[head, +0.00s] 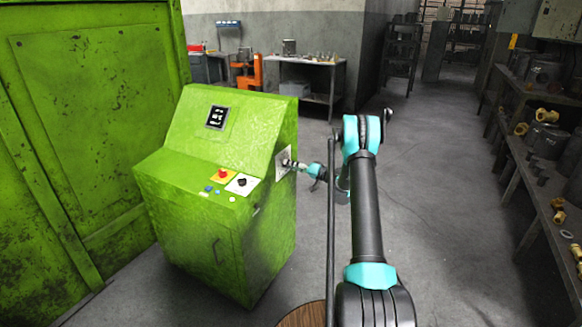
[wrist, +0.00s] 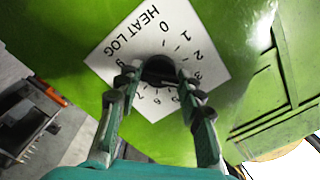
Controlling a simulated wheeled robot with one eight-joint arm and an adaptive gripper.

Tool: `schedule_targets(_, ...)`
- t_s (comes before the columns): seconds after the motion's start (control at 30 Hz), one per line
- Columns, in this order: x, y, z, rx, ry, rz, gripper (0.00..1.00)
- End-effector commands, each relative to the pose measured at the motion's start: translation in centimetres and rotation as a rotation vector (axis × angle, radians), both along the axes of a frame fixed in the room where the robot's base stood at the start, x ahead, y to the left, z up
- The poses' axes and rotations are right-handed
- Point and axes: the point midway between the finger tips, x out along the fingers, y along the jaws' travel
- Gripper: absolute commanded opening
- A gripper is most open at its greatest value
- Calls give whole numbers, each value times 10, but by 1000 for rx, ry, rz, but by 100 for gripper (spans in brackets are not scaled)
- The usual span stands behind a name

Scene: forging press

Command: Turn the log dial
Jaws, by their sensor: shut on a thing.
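The log dial is a dark round knob (wrist: 160,70) on a white plate (wrist: 192,48) marked "HEAT LOG" with numbers around it. In the head view the plate (head: 281,161) is on the right side face of the green console (head: 215,235). My gripper (wrist: 160,88) is shut on the knob, with one finger on each side of it. In the head view my gripper (head: 296,165) reaches the plate from the right. The fingers hide part of the knob and some numbers, so I cannot tell which number it points to.
The console's sloped top has a red button (head: 221,173), a black knob on a white plate (head: 243,183) and a small display (head: 217,117). A large green machine wall (head: 90,130) stands left. A shelf with brass parts (head: 545,150) stands right. The floor (head: 440,220) between is clear.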

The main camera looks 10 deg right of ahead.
Motion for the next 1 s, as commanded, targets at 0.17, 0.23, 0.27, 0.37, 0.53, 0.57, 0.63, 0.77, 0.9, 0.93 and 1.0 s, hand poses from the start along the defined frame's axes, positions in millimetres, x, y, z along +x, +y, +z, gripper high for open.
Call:
schedule_targets(0.17,0,-1,-1,96,133,-1,8)
schedule_targets(0.23,0,-1,-1,135,187,-1,8)
schedule_targets(0.27,0,-1,-1,151,210,-1,8)
schedule_targets(0.37,0,-1,-1,207,287,-1,8)
schedule_targets(0.53,0,-1,-1,302,418,-1,8)
schedule_targets(0.57,0,-1,-1,318,441,-1,8)
schedule_targets(0.63,0,-1,-1,358,495,-1,8)
schedule_targets(0.77,0,-1,-1,430,595,-1,8)
schedule_targets(0.9,0,-1,-1,509,703,-2,8)
schedule_targets(0.93,0,-1,-1,526,726,-2,8)
schedule_targets(1.0,0,-1,-1,565,780,-2,8)
